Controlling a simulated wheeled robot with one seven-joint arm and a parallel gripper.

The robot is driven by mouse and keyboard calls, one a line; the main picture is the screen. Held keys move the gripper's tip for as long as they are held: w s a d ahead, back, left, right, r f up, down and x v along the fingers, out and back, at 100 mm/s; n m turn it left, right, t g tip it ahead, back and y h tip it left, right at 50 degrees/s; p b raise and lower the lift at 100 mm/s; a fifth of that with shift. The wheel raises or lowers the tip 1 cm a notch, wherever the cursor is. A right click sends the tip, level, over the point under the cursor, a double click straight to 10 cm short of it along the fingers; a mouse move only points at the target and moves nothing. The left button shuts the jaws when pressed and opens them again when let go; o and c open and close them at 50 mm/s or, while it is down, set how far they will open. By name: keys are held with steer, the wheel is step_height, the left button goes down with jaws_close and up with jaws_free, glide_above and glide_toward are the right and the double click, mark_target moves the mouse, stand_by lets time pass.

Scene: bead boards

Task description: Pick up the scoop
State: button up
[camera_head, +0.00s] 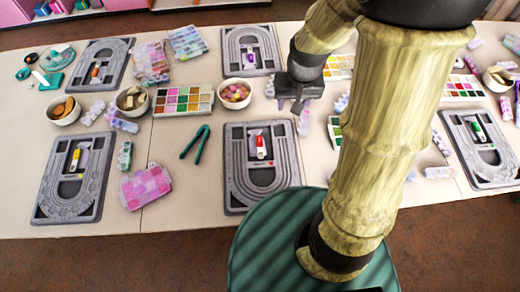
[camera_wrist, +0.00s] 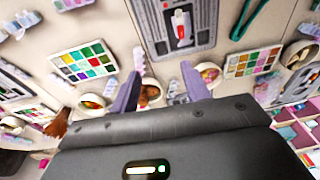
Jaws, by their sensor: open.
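I cannot single out a scoop with certainty. A small red-and-white item (camera_head: 261,147) lies in the grey bead board (camera_head: 234,204) at the near middle of the table; it also shows at the top of the wrist view (camera_wrist: 181,28). Similar small items lie in the other boards. A bowl (camera_head: 54,118) at the left holds orange-brown pieces too small to make out. My gripper (camera_head: 297,98) hangs over the middle of the table, right of the bowl of coloured beads (camera_head: 235,93). In the wrist view its two fingers (camera_wrist: 160,88) are apart, with nothing held between them.
Green tweezers (camera_head: 195,142) lie left of the near middle board. A colour-grid tray (camera_head: 183,100), a bowl of pale blocks (camera_head: 132,100) and a pink bead case (camera_head: 145,187) stand further left. More boards, trays and bowls crowd the table (camera_head: 190,215); its front edge has some bare strips.

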steer(key=g+b, duration=0.2)
steer(key=b, duration=0.5)
glide_above(259, 140)
step_height(259, 140, down, 16)
steer(key=shift+d+p, duration=0.3)
step_height(259, 140, down, 12)
steer(key=shift+f+p, duration=0.1)
steer(key=shift+p, duration=0.5)
steer(key=shift+a+f+p, duration=0.2)
steer(key=shift+f+p, duration=0.5)
steer(key=shift+f, duration=1.9)
